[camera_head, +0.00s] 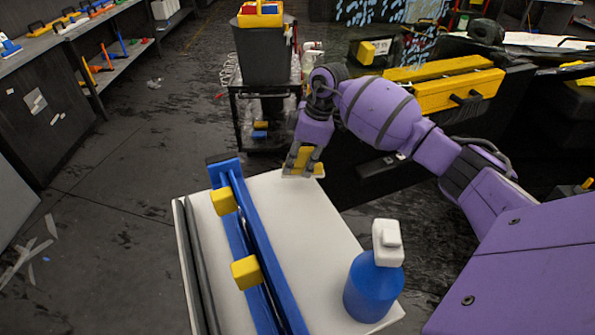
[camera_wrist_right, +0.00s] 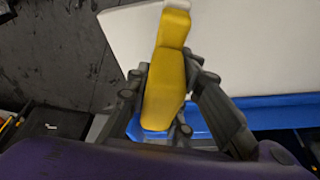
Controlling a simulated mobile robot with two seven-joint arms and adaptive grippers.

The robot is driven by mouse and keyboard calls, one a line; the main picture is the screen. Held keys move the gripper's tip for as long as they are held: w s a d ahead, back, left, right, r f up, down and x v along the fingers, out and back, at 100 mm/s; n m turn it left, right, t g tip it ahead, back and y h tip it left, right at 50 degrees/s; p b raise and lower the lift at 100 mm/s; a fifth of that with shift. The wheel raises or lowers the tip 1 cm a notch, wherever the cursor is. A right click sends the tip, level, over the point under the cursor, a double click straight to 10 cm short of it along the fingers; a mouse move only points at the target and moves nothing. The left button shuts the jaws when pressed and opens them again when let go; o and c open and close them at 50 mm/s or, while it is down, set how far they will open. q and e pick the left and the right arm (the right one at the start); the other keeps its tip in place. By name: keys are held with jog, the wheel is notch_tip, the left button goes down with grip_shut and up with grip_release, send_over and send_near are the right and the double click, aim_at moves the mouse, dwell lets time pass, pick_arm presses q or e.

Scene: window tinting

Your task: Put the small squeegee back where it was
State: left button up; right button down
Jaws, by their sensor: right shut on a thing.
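The small squeegee, with a yellow handle (camera_head: 304,157) and a pale edge, is held at the far end of the white tabletop. My right gripper (camera_head: 302,165) is shut on it from above. In the right wrist view the yellow handle (camera_wrist_right: 165,85) lies between the two dark fingers, with a white tip at its top end. I cannot tell whether the squeegee touches the tabletop. My left gripper is not in view.
On the white table (camera_head: 290,215) lie a long blue tool (camera_head: 262,235) with yellow blocks and dark rods (camera_head: 195,260) at the left. A blue spray bottle (camera_head: 374,285) stands front right. A dark bucket (camera_head: 263,55) on a cart stands beyond. The tabletop middle is clear.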

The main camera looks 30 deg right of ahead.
aim_at(298, 171)
jog(key=shift+w+f, duration=0.15)
jog(key=shift+f, duration=1.5)
jog(key=shift+f, duration=0.1)
jog(key=c, duration=1.6)
grip_release()
jog(key=shift+f, duration=0.1)
jog(key=shift+o, duration=0.2)
jog(key=v, duration=1.2)
